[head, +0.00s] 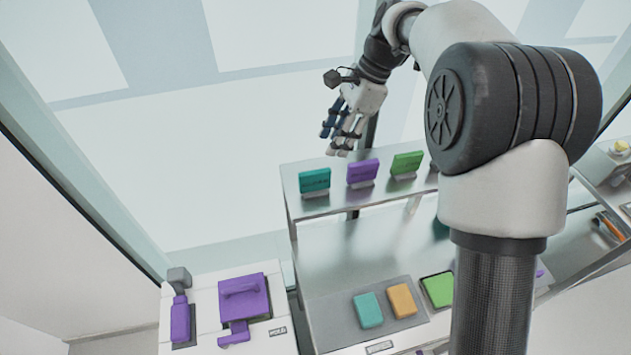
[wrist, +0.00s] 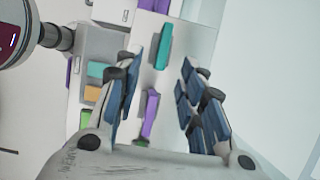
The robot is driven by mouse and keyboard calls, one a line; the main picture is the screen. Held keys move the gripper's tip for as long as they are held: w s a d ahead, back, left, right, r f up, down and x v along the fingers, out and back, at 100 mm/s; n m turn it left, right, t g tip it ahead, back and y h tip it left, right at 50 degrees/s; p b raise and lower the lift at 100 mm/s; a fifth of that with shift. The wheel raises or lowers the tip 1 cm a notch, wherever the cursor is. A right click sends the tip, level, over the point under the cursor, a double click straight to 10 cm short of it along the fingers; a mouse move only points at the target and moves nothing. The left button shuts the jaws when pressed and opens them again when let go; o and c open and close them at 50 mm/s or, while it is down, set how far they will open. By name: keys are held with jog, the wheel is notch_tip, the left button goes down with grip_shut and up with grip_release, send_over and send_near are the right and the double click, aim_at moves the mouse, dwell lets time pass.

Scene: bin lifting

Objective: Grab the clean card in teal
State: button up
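A teal card (head: 314,181) stands upright in a small holder at the left end of the raised shelf. It also shows in the wrist view (wrist: 164,46), ahead of the space between my fingers. A second teal block (head: 368,310) lies flat on the lower grey tray and shows at the left in the wrist view (wrist: 93,68). I cannot read which one is marked clean. My gripper (head: 338,138) is above the shelf, over the gap between the upright teal and purple cards. In the wrist view my gripper (wrist: 162,64) has its fingers spread apart, with nothing held.
A purple card (head: 362,173) and a green card (head: 407,165) stand to the right of the teal one. An orange block (head: 402,301) and a green block (head: 438,289) lie on the tray.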

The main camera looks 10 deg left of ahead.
send_over(315, 172)
jog(key=d, duration=0.2)
jog(key=f, duration=0.5)
jog(key=shift+w+d+f, duration=0.15)
jog(key=shift+w+f, duration=0.1)
jog(key=shift+f, duration=0.1)
jog(key=shift+w+p+x, duration=0.15)
jog(key=shift+p+x, duration=0.2)
jog(key=shift+x, duration=1.15)
jog(key=shift+w+p+x, duration=0.1)
jog(key=shift+p+x, duration=0.25)
jog(key=shift+x, duration=1.1)
jog(key=shift+c, duration=0.2)
grip_shut()
